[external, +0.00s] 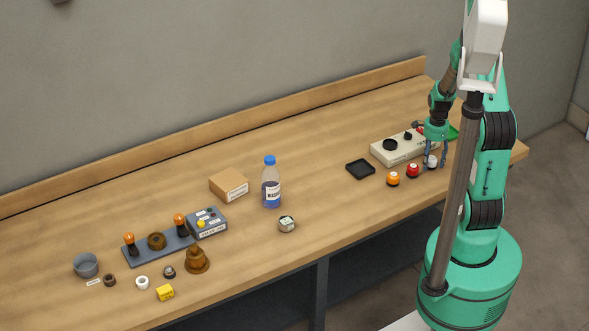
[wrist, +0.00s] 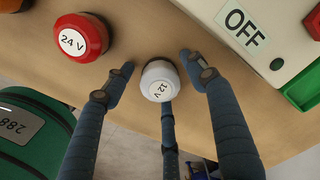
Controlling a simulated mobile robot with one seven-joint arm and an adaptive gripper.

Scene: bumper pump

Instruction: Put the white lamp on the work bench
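The white lamp (external: 432,162), a small round-topped piece, is at the right end of the wooden work bench (external: 320,120), near its front edge. In the wrist view the white lamp (wrist: 158,80) shows its domed top, marked 12 V. My gripper (external: 436,155) points down over it. In the wrist view my gripper (wrist: 157,68) has its dark fingers spread around the lamp, with visible gaps at the two side fingers. A third finger lies close at the lamp's lower side; I cannot tell if it touches. The lamp's base is hidden.
A red lamp (external: 413,170) marked 24 V and an orange lamp (external: 393,179) stand just left. A beige control box (external: 392,150) marked OFF is close behind. A black tray (external: 360,169) and a bottle (external: 271,188) are farther left. The bench between bottle and tray is clear.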

